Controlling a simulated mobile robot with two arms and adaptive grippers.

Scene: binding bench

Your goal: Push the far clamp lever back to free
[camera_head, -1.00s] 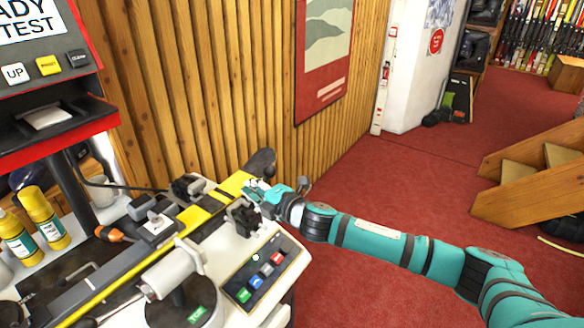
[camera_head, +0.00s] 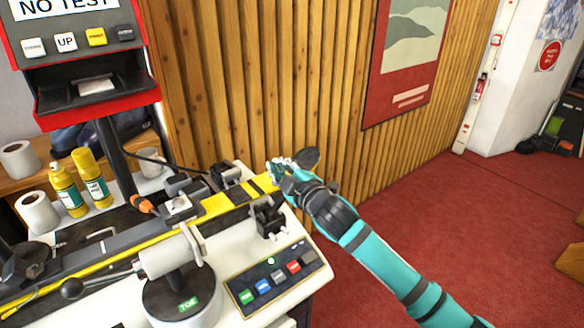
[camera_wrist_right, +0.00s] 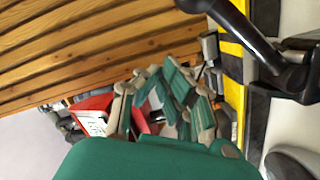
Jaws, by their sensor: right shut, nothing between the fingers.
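The far clamp lever shows in the head view as a dark rounded knob (camera_head: 308,158) just behind my right gripper (camera_head: 282,168), at the far right end of the bench. In the right wrist view a black lever arm (camera_wrist_right: 246,34) runs from the top edge down to the right, over the yellow and black ski. My right gripper (camera_wrist_right: 170,90) is shut and empty, to the left of that lever in the wrist view. I cannot tell from the head view whether it touches the lever. My left gripper is out of view.
A black clamp block (camera_head: 270,216) stands on the bench's near side. The control panel (camera_head: 277,276) with coloured buttons is in front. A round-based press marked TOE (camera_head: 183,290) stands to its left. The slatted wooden wall (camera_head: 260,90) is close behind; red floor lies open to the right.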

